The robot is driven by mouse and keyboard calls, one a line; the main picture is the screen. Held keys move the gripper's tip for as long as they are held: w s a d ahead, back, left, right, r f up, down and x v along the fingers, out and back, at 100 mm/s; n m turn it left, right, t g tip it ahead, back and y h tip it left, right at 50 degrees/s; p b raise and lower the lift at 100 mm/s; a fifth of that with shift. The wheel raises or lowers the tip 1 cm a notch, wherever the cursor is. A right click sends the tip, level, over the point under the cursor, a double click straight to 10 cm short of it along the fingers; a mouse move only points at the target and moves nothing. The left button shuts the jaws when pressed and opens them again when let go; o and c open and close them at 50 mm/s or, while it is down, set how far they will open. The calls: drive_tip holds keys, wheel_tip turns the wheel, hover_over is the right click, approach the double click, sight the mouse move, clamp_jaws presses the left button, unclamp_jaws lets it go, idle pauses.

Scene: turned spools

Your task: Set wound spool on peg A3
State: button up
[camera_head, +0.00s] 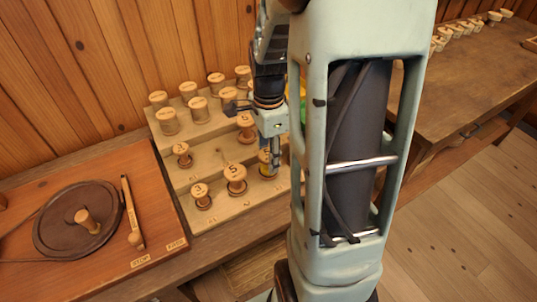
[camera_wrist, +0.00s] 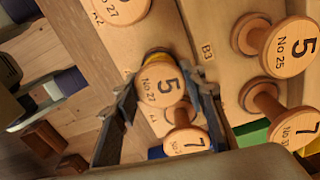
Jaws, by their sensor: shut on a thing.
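The held spool, a wooden one marked 5 (camera_wrist: 162,86), is between the two fingers of my gripper (camera_wrist: 165,105) in the wrist view. A little yellow shows beside its top disc, and yellow shows below its disc in the head view (camera_head: 266,168). My gripper (camera_head: 272,150) is shut on it, over the front step of the stepped rack (camera_head: 215,218). The spool lies between the labels A2 (camera_wrist: 98,17) and A4 (camera_wrist: 153,115) in the wrist view. Its lower end and peg A3 are hidden, so I cannot tell if it is seated.
Spools marked 3 (camera_head: 201,194) and 5 (camera_head: 235,177) stand left of it on the front step. A spool marked 7 (camera_wrist: 187,140) is close to my fingers. More spools fill the steps behind. A winding board (camera_head: 125,185) lies left.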

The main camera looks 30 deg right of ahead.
drive_tip(key=shift+f+b, duration=0.3)
drive_tip(key=shift+f, duration=0.15)
drive_tip(key=o, duration=0.9)
drive_tip(key=shift+r, duration=0.1)
wheel_tip(320, 180, up, 11)
drive_tip(key=p, duration=0.9)
